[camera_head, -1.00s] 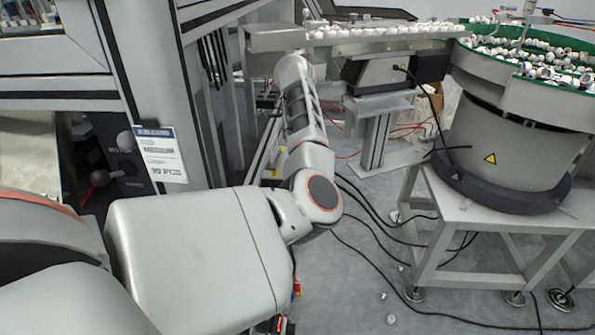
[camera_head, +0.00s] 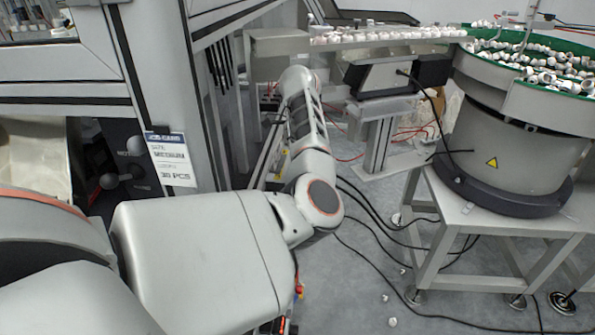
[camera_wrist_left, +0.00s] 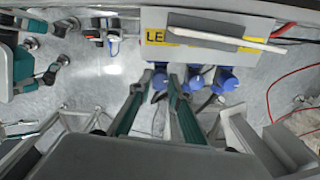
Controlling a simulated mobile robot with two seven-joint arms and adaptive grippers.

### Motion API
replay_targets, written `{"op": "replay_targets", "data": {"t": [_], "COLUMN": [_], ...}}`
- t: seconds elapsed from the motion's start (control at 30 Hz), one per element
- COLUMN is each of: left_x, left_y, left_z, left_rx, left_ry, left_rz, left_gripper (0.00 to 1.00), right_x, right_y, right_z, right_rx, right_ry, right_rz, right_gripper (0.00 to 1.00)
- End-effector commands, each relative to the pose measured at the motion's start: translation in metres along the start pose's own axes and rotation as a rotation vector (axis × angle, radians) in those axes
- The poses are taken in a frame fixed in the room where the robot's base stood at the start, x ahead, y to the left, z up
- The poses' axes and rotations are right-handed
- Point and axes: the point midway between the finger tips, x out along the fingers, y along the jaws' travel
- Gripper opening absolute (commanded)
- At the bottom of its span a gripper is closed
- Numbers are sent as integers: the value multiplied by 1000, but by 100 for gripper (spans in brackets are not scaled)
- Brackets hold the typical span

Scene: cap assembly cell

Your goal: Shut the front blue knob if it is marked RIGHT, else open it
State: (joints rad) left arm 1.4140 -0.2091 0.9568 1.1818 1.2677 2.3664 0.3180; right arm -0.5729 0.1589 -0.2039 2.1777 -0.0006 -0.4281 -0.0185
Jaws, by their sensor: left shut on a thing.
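In the left wrist view a row of three blue knobs sits below a light grey box (camera_wrist_left: 210,28): a left one (camera_wrist_left: 159,80), a middle one (camera_wrist_left: 192,80) and a right one (camera_wrist_left: 225,80). My left gripper (camera_wrist_left: 154,84) has its teal and dark fingers on either side of the left blue knob and is shut on it. My right gripper is not in view.
In the head view a feeder bowl (camera_head: 510,130) with a green rim and white caps stands on a grey bench (camera_head: 480,222) at right. A rail (camera_head: 280,42) of caps runs above my arm. A sign (camera_head: 170,160) hangs at left. Cables cross the floor.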

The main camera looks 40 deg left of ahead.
Motion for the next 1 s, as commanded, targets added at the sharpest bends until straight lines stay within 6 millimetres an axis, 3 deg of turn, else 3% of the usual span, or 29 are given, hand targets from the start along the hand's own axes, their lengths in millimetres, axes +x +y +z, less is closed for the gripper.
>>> {"op": "replay_targets", "data": {"t": [0.2,0.37,0.4,0.43,0.8,1.0], "left_x": [1,2,2,2,-1,-24], "left_y": [0,0,0,0,0,-1], "left_z": [0,0,0,0,0,0], "left_rx": [61,59,59,59,57,56], "left_ry": [1,1,1,1,1,2], "left_rz": [1,2,2,2,0,-3], "left_gripper": [0,0,29,35,35,35], "right_x": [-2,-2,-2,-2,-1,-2], "right_y": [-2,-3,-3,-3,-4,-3], "right_z": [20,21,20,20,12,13], "right_rx": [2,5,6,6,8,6], "right_ry": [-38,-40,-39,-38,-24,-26], "right_rz": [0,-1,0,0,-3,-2], "right_gripper": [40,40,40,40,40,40]}}
